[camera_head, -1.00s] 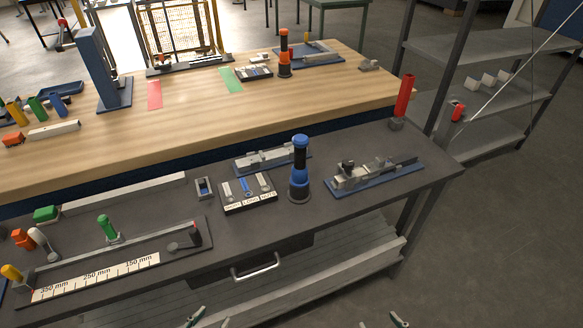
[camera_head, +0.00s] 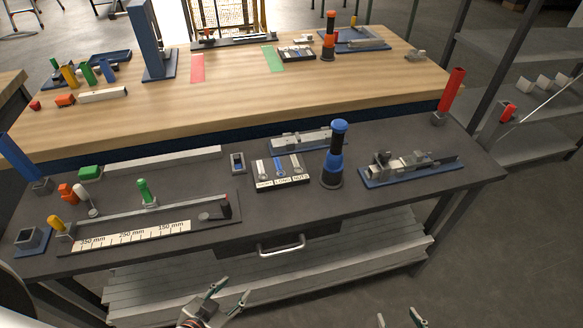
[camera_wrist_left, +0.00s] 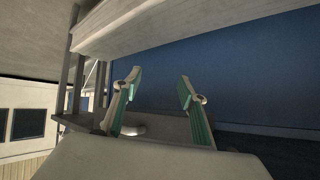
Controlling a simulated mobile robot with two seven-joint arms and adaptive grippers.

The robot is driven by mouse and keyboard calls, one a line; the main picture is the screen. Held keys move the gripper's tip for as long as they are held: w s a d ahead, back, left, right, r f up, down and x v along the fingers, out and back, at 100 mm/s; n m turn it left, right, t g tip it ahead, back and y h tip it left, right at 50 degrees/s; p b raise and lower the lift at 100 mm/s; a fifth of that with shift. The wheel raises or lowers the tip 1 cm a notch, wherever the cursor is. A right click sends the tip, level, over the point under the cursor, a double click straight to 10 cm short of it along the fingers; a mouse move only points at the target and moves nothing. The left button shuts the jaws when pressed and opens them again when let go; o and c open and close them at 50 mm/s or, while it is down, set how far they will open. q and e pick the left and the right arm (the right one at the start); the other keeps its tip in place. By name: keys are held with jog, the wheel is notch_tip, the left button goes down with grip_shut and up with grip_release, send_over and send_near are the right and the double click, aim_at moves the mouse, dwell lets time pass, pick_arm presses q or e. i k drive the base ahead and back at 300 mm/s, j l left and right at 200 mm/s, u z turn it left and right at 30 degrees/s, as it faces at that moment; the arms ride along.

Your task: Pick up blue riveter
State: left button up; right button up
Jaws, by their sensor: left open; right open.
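The blue riveter (camera_head: 335,155) stands upright on the dark workbench (camera_head: 300,212), with a blue top, a black middle and a blue and black base. It is right of the small tray with labelled compartments. My left gripper (camera_head: 227,296) is open and empty at the bottom of the head view, in front of the bench and below its top. In the left wrist view my left gripper (camera_wrist_left: 158,95) has its fingers apart with nothing between them. My right gripper (camera_head: 398,320) is only partly in view at the bottom edge, its fingertips apart and empty.
A labelled tray (camera_head: 282,183) and a blue-based fixture (camera_head: 411,168) flank the riveter. A measuring rail (camera_head: 150,225) lies left. An orange riveter (camera_head: 329,38) stands on the wooden table (camera_head: 225,95) behind. A drawer handle (camera_head: 281,247) juts from the bench front.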

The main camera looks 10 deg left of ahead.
aim_at(333, 163)
jog(key=i+l, duration=0.1)
jog(key=l, duration=0.35)
jog(key=l+z, duration=0.15)
jog(key=l, duration=0.35)
jog(key=i+l, duration=0.15)
jog(key=l, duration=0.3)
jog(key=z, duration=0.05)
